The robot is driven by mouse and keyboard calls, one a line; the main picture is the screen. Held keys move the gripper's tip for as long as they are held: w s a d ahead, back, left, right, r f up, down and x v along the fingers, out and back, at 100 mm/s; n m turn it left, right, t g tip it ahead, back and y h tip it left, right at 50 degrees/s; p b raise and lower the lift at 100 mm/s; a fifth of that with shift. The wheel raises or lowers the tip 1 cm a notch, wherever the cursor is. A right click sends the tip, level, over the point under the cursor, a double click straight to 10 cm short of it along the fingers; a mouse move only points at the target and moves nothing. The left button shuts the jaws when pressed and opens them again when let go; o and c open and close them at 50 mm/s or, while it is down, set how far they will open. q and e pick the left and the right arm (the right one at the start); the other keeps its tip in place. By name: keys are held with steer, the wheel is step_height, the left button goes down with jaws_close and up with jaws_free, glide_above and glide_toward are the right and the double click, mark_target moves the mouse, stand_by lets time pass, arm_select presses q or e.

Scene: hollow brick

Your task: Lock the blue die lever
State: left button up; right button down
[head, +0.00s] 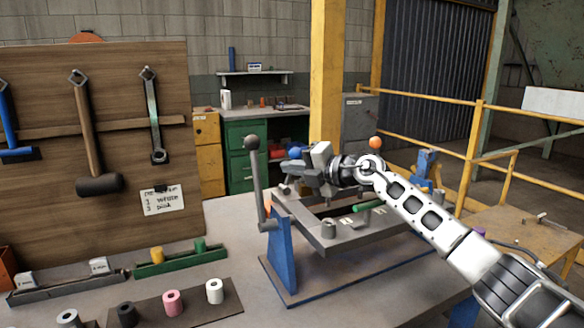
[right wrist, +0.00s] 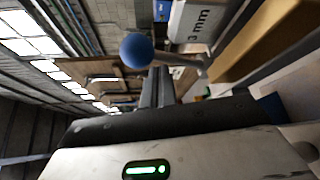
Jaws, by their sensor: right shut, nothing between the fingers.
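The blue die lever shows as a blue ball knob (head: 295,152) on the press in the head view. In the right wrist view the blue knob (right wrist: 136,51) sits on a grey rod that runs off to the right. My right gripper (head: 292,168) reaches in from the right, its dark fingers shut and empty beside the knob. In the right wrist view the right fingers (right wrist: 158,82) are together, with the blue knob just beyond their tips; I cannot tell whether they touch it. The left gripper is not in view.
A black-knobbed lever (head: 251,143) stands upright at the press's left, and an orange ball (head: 375,142) shows behind my right wrist. A block marked 3 mm (right wrist: 195,22) is close by. Coloured cylinders stand on a dark strip (head: 190,306) at front left. A tool board (head: 110,140) stands behind.

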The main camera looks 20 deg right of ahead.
steer(key=b+v, duration=0.1)
steer(key=v, duration=0.6)
steer(key=shift+s+d, duration=0.15)
steer(key=shift+s, duration=0.1)
stand_by(0.4)
